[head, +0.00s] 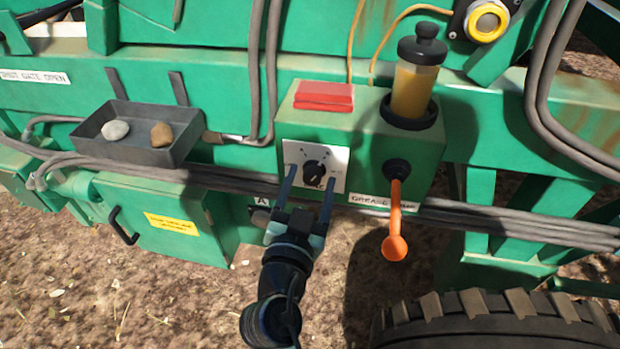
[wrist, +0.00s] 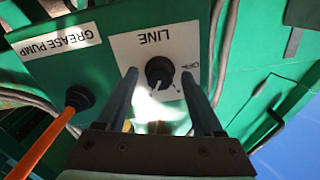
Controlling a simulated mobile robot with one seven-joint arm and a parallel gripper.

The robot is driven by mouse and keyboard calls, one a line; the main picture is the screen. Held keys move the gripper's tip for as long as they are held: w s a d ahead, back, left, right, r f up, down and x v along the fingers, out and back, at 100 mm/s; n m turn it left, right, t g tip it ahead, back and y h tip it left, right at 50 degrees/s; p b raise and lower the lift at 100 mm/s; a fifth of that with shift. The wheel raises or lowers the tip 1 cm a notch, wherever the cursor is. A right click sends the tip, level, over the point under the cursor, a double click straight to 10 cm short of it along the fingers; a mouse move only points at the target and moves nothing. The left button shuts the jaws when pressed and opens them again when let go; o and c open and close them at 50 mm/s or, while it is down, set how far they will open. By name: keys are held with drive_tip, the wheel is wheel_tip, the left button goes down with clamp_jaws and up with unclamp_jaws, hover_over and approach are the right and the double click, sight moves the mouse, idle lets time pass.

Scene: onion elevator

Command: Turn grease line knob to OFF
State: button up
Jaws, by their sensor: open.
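The grease line knob (head: 315,172) is a round black knob on a white plate (head: 330,155) on the front of a green box. In the wrist view, the knob (wrist: 158,72) shows upside down on the plate marked LINE, with a small label at its right. Its white pointer line aims toward the picture's bottom there, away from the word LINE. My gripper (head: 308,182) is open, its two fingers on either side of the knob. In the wrist view, the fingers (wrist: 160,92) flank the knob with gaps on both sides. I cannot tell whether their tips touch the plate.
Right of the plate is an orange-handled grease pump lever (head: 396,220), below a clear grease reservoir (head: 413,85). A red block (head: 324,96) tops the box. A dark tray (head: 140,135) with two stones sits left. Cables (head: 480,220) run below the box.

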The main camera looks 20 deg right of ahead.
clamp_jaws()
idle(0.4)
drive_tip(key=shift+n, duration=0.4)
drive_tip(key=n+b, duration=0.1)
drive_tip(key=n, duration=0.3)
drive_tip(key=shift+n, duration=0.3)
drive_tip(key=n, duration=0.6)
drive_tip(key=n+p, duration=0.2)
drive_tip(key=n, duration=0.4)
drive_tip(key=shift+n+p, duration=0.3)
drive_tip(key=shift+n, duration=0.1)
drive_tip(key=n+p, duration=0.2)
drive_tip(key=n, duration=0.3)
drive_tip(key=shift+n, duration=0.3)
drive_tip(key=shift+f, duration=0.1)
